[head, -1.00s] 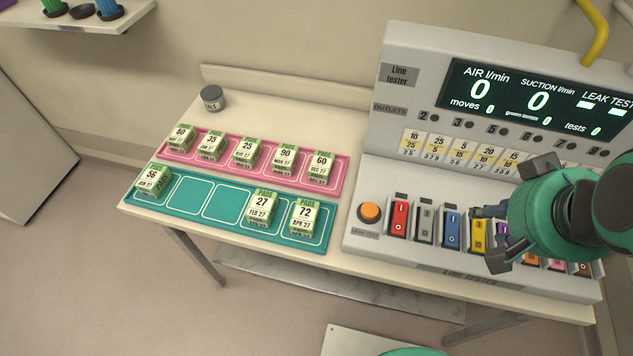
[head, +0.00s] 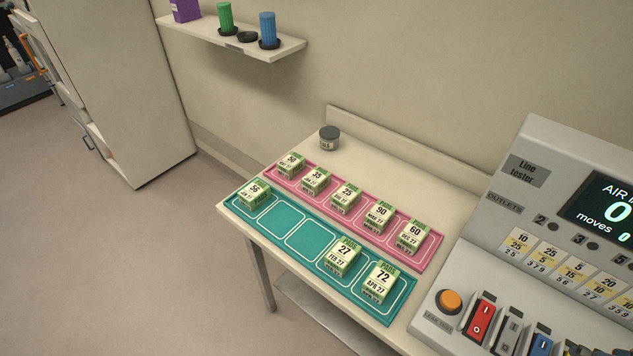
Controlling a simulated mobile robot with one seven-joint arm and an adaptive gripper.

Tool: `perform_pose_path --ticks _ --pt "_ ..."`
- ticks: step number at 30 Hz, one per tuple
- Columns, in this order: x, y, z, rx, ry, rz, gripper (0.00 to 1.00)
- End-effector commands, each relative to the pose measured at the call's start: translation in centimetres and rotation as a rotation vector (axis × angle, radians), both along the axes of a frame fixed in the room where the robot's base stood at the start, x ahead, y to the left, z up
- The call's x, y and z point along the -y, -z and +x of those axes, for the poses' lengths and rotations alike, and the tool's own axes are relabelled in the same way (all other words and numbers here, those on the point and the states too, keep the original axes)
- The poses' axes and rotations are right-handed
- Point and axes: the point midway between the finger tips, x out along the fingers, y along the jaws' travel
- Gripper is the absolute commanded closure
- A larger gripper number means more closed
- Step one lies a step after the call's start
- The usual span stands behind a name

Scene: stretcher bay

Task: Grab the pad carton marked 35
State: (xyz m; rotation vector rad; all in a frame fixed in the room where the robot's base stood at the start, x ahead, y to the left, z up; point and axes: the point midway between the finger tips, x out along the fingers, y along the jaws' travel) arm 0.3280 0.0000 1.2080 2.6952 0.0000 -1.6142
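The pad carton marked 35 (head: 316,180) is a small white and green box. It stands in the pink tray (head: 430,258), second from the left in its row, between the leftmost carton (head: 291,165) and the carton marked 25 (head: 346,199). Nothing covers it. My gripper is outside the head view now, so I cannot see its fingers.
Cartons marked 90 (head: 379,217) and 60 (head: 411,237) share the pink tray. The teal tray (head: 281,222) in front holds cartons 56 (head: 254,194), 27 (head: 342,256) and 72 (head: 379,282). A lidded jar (head: 329,138) stands behind. The line tester (head: 515,200) is at right.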

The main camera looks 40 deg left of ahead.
Motion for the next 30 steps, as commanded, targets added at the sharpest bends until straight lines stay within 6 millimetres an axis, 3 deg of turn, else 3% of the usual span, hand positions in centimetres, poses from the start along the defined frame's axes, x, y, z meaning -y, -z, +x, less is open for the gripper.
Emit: perform_pose_path --ticks 9,16,30 --pt "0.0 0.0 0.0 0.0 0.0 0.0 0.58" --pt "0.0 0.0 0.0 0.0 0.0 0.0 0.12" --pt "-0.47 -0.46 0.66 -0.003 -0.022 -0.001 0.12"
